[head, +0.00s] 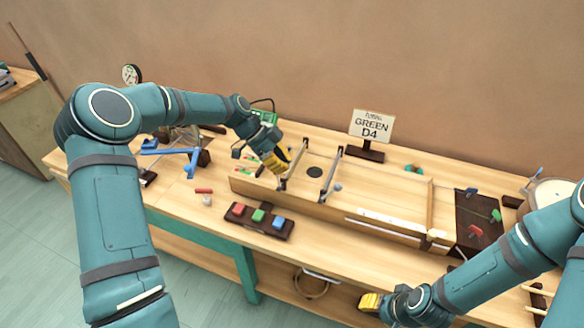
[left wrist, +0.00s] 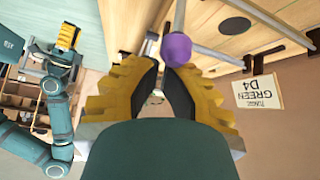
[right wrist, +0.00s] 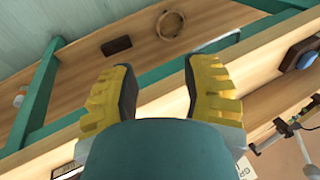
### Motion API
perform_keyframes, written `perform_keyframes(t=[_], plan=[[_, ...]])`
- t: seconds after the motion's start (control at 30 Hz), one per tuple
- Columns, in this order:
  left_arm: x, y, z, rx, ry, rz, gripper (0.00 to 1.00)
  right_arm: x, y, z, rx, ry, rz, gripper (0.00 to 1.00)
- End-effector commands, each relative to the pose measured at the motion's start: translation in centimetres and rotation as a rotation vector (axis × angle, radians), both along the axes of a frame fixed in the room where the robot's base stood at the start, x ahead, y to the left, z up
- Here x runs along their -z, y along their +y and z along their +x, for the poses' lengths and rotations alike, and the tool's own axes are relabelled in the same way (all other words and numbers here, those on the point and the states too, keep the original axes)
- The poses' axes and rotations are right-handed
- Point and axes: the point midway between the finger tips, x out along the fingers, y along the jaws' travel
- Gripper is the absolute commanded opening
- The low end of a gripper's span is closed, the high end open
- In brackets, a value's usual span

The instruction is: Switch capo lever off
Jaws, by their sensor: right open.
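A lever with a purple ball knob (left wrist: 176,50) stands by the metal crossbars of the long wooden string box (head: 395,198); it looks like the capo lever. My left gripper (head: 276,160) is at the box's left end. In the left wrist view its fingertips (left wrist: 160,68) are close together, with the knob right at the tips and overlapping the right finger. I cannot tell whether the fingers grip it. The knob is hidden in the head view. My right gripper (head: 370,302) is open and empty, low in front of the bench; it also shows in the right wrist view (right wrist: 156,68).
A dark block with red, green and blue buttons (head: 259,218) lies in front of the box. A sign reading GREEN D4 (head: 372,126) stands behind it. Blue clamp-like parts (head: 175,152) lie at the left. A dark panel with small levers (head: 478,215) is at the right.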

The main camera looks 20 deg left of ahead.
Motion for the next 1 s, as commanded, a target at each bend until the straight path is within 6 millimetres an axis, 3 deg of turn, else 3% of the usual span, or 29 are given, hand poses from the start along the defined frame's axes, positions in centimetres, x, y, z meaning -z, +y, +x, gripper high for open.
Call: perform_keyframes(t=[0.37,1.0], plan=[[0.5,3.1,0.1,-0.001,0.011,-0.286,0.00,2.1,0.1,-0.7,-0.012,0.015,0.003,0.47],[0.5,4.5,0.1,0.002,0.011,-0.280,0.00,3.0,0.2,-1.0,-0.018,0.023,0.005,0.47]])
